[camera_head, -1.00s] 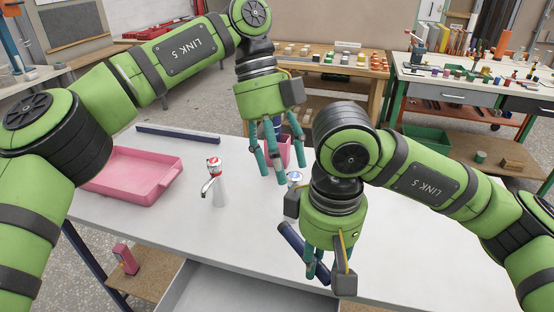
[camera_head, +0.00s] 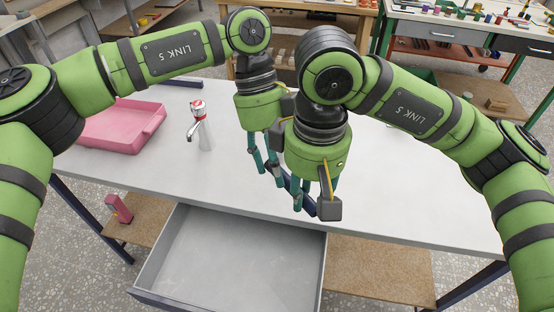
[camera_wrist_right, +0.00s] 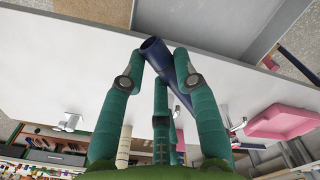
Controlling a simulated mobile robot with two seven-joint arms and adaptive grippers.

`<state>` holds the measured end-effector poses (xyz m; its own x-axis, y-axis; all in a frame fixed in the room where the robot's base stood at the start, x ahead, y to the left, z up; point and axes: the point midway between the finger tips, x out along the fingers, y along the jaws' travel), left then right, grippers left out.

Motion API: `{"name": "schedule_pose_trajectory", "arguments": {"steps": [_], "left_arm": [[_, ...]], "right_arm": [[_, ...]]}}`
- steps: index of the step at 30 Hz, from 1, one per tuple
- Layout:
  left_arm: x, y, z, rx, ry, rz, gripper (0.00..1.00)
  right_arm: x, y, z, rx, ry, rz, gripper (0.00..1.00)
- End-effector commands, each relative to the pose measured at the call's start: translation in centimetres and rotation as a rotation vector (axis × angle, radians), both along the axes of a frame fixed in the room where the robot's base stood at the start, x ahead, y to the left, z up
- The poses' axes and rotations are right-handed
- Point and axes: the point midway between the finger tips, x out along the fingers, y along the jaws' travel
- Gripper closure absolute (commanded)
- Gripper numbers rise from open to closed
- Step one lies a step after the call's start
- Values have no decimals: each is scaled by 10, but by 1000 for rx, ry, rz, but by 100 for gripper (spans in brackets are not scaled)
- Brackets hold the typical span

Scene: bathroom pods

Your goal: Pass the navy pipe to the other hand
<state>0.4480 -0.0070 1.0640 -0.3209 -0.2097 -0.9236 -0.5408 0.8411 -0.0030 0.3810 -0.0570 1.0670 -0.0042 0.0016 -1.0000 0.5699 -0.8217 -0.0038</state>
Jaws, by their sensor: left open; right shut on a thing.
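The navy pipe (camera_head: 288,181) is held in my right gripper (camera_head: 312,196), above the white table, and lies at a slant. In the right wrist view the pipe (camera_wrist_right: 168,68) runs between the fingers of my right gripper (camera_wrist_right: 160,58), its open end toward the top. My left gripper (camera_head: 267,168) is open, with its fingers pointing down beside the right gripper and close to the pipe's upper left end. The right gripper partly hides the left one and the pipe, so I cannot tell whether the left fingers touch the pipe.
The white table (camera_head: 390,205) is mostly clear at the right. An open grey drawer (camera_head: 230,262) juts out below the grippers. A pink object (camera_head: 118,208) rests on the lower shelf.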

Motion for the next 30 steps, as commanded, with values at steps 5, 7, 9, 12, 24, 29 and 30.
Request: {"name": "schedule_pose_trajectory", "arguments": {"steps": [5,7,9,12,24,29,30], "left_arm": [[0,0,-1,-1,0,0,40],[0,0,-1,0,0,0,40],[0,0,-1,0,0,0,60],[0,0,-1,0,-1,0,99],[-1,-3,0,-8,-2,0,100],[-1,-3,0,-8,-2,0,100],[-1,-3,0,-8,-2,0,100]], "right_arm": [[0,0,0,0,0,0,92],[0,0,0,0,0,0,92],[0,0,0,0,0,0,92],[0,0,0,1,1,1,92],[-1,3,1,9,0,7,42],[-1,3,1,9,0,7,42],[-1,3,1,9,0,6,42]]}}
